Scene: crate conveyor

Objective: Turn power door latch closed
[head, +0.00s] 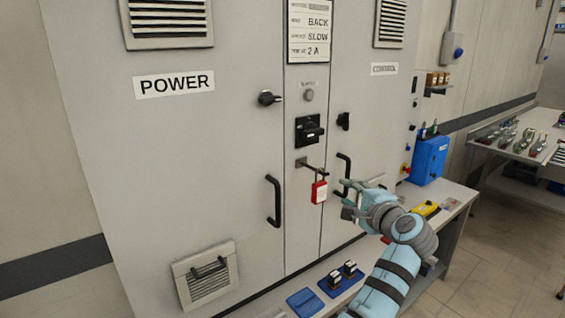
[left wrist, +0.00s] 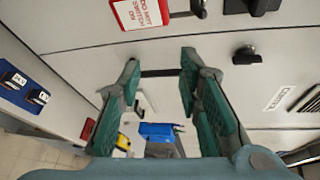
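The power door latch (head: 268,98) is a black knob on the grey door under the POWER label (head: 174,84), near that door's right edge. Its grip points sideways to the right. The power door (head: 210,150) looks flush with the cabinet front. My left gripper (head: 350,200) is at the control door's black handle (head: 343,172), right of and below the power latch. In the left wrist view its fingers (left wrist: 160,92) are apart, with the handle (left wrist: 160,72) showing between them; I cannot tell whether they touch it. My right gripper is not in view.
A red padlock tag (head: 319,191) hangs from the hasp on the centre strip, below a black rotary switch (head: 308,130). The control door latch (head: 343,121) also shows in the left wrist view (left wrist: 246,56). A blue box (head: 428,160) stands on the bench at right.

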